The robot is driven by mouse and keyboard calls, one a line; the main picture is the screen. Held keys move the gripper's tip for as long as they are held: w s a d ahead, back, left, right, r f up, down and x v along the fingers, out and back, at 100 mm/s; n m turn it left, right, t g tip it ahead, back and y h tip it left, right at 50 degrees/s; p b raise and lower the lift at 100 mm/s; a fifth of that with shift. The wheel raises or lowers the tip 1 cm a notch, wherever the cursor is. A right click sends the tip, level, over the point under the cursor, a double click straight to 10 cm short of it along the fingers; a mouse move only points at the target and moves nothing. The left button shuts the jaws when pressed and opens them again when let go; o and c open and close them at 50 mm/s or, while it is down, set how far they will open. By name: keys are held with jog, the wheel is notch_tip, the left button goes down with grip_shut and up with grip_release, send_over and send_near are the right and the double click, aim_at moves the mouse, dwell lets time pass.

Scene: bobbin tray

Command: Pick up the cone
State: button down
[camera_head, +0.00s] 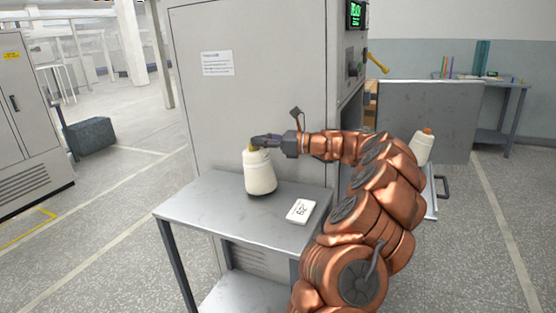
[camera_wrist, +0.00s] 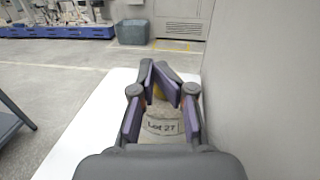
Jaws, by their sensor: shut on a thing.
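A cream cone (camera_head: 260,176) with a yellowish tip is at the metal side table (camera_head: 225,205), near its back edge. It looks slightly tilted; I cannot tell whether its base touches the tabletop. My gripper (camera_head: 255,145) reaches in from the right and is shut on the cone's top. In the wrist view my gripper (camera_wrist: 162,82) has its fingers around the tip, and the cone (camera_wrist: 160,128) shows a "Lot 27" label below them. A second cream cone (camera_head: 422,148) with an orange tip stands at the right, partly behind my arm.
A white card (camera_head: 300,210) with dark print lies on the table, right of the held cone. A tall grey cabinet (camera_head: 240,110) stands close behind the table. A dark grey bin (camera_head: 90,138) sits on the floor at the left. The table's left part is clear.

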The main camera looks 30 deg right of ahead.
aim_at(264, 150)
jog(key=shift+w+f+g, duration=0.1)
jog(key=shift+f+g, duration=0.2)
jog(key=shift+f, duration=1.45)
jog(key=shift+h, duration=0.3)
jog(key=shift+w+a+r, duration=0.2)
jog(key=shift+w+r, duration=0.25)
jog(key=shift+r, duration=0.35)
jog(key=shift+w+a+r, duration=0.2)
jog(key=shift+w+a, duration=0.1)
jog(key=shift+w, duration=0.25)
jog(key=shift+w+a+r, duration=0.2)
jog(key=shift+w+a, duration=0.1)
jog(key=shift+w, duration=0.2)
jog(key=shift+w+f, duration=0.3)
jog(key=shift+s+d+p, duration=0.3)
jog(key=shift+s+d, duration=0.1)
jog(key=shift+d, duration=0.45)
jog(key=s+d+r, duration=0.2)
jog(key=s+d, duration=0.2)
jog(key=s, duration=0.3)
jog(key=s+d+r, duration=0.2)
jog(key=s+d, duration=0.2)
jog(key=s, duration=0.4)
jog(key=shift+d+r+p, duration=0.3)
jog(key=shift+p, duration=0.1)
